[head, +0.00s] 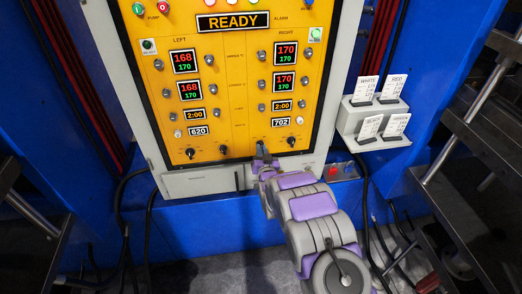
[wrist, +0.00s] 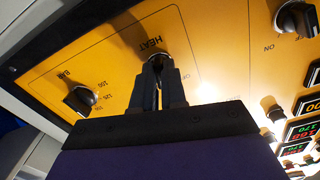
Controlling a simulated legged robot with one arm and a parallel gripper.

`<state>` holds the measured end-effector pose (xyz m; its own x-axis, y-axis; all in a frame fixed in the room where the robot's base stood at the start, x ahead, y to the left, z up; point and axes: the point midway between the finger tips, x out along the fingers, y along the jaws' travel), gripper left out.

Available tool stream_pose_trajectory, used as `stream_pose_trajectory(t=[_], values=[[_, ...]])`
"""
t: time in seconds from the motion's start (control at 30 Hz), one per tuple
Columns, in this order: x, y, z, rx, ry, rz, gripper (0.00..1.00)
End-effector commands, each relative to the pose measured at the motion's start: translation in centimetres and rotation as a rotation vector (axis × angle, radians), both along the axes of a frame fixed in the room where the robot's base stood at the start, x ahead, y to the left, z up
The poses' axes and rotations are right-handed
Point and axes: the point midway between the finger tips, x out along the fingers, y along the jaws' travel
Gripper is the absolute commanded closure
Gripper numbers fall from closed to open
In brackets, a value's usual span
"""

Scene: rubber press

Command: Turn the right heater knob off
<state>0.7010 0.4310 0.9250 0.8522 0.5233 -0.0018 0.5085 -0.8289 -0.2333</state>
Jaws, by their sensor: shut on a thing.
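The orange control panel (head: 236,129) carries a row of dark knobs along its lower edge. My gripper (head: 261,150) reaches up to the knob right of the middle in the head view and mostly hides it. In the wrist view the two dark fingers of my gripper (wrist: 158,88) close on the right heater knob (wrist: 157,62), beside the upside-down word HEAT. The fingers cover most of this knob, and its pointer direction cannot be told. Another heater knob (wrist: 297,18) with ON and OFF marks shows at the upper right; in the head view this left heater knob (head: 223,149) is uncovered.
A pressure knob marked BAR (wrist: 80,100) sits close beside my fingers. Digital displays (head: 285,53) and small knobs fill the panel above. A white card holder (head: 373,122) stands on the right. A small red switch box (head: 337,171) is below it. Cables hang below.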

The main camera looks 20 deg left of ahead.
Motion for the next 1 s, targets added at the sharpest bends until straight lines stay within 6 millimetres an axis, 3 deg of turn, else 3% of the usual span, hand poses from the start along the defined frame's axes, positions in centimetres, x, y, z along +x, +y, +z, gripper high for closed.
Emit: stream_pose_trajectory(t=[0.6,1.0], values=[[0.00,-0.06,-0.01,-0.417,-0.256,0.000,1.00],[-0.07,0.10,-0.02,-0.539,-0.332,0.003,1.00]])
